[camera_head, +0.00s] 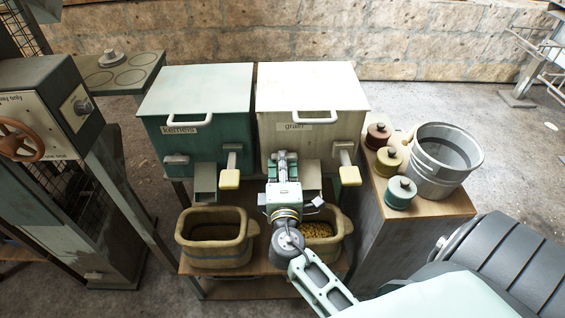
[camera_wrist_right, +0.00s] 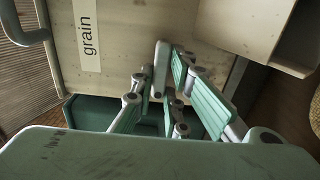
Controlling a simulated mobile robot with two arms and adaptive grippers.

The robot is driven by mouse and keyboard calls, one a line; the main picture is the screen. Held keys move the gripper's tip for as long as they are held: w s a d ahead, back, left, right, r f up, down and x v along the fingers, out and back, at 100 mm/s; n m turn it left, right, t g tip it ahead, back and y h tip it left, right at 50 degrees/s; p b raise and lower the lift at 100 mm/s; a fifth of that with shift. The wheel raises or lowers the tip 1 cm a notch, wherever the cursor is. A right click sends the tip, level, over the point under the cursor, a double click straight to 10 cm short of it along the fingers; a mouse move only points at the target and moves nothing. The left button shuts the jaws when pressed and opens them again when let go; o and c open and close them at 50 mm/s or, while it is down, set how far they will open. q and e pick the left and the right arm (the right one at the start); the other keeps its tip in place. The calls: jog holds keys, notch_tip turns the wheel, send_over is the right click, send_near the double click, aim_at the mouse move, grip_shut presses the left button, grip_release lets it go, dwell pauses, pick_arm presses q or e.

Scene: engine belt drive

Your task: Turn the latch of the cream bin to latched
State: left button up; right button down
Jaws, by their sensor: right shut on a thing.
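The cream bin (camera_head: 311,85), labelled "grain", stands right of the teal bin with its lid closed. My right gripper (camera_head: 283,158) is at the left part of its front, below the label, and hides the latch in the head view. In the right wrist view the small grey latch bar (camera_wrist_right: 160,62) lies between the fingers of my right gripper (camera_wrist_right: 165,82). The gripper is closed on it. The bar looks roughly parallel to the label's text, so about level; its exact angle is partly hidden by the fingers. My left gripper is not in view.
A teal bin (camera_head: 196,108) stands left. The cream bin's yellow-tipped lever (camera_head: 349,174) juts out right of my gripper. Below are an empty tub (camera_head: 215,258) and a tub of yellow grain (camera_head: 334,255). Small lidded pots (camera_head: 400,191) and a metal bucket (camera_head: 445,160) stand right.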

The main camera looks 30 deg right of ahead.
jog(key=c, duration=1.7)
grip_release()
jog(key=shift+c, duration=0.2)
jog(key=v, duration=1.2)
jog(key=shift+s+d, duration=0.1)
